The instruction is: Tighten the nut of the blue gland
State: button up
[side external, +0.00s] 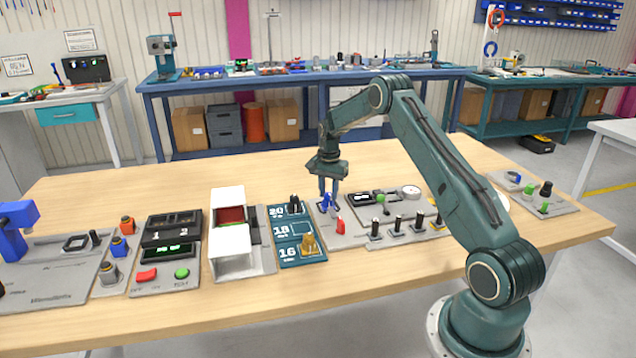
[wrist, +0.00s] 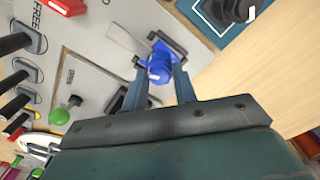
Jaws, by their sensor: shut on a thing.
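The blue gland (wrist: 160,62) stands on a grey panel (wrist: 113,20), with my gripper (wrist: 160,85) around it. Its two fingers are shut on the blue gland's nut, one finger on each side. In the side external view my gripper (side external: 329,190) points down over the panel, and the blue gland (side external: 326,202) shows between and below its fingers. The fingers hide part of the nut, and I cannot tell how tight the nut sits.
A red part (side external: 340,227) stands just in front of the gland. A blue board with size numbers (side external: 289,262) lies to the left.

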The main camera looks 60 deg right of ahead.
aim_at(328, 193)
jog(key=m, duration=0.5)
jog(key=shift+m, duration=0.4)
jog(key=o, duration=0.8)
jog(key=shift+r, duration=3.5)
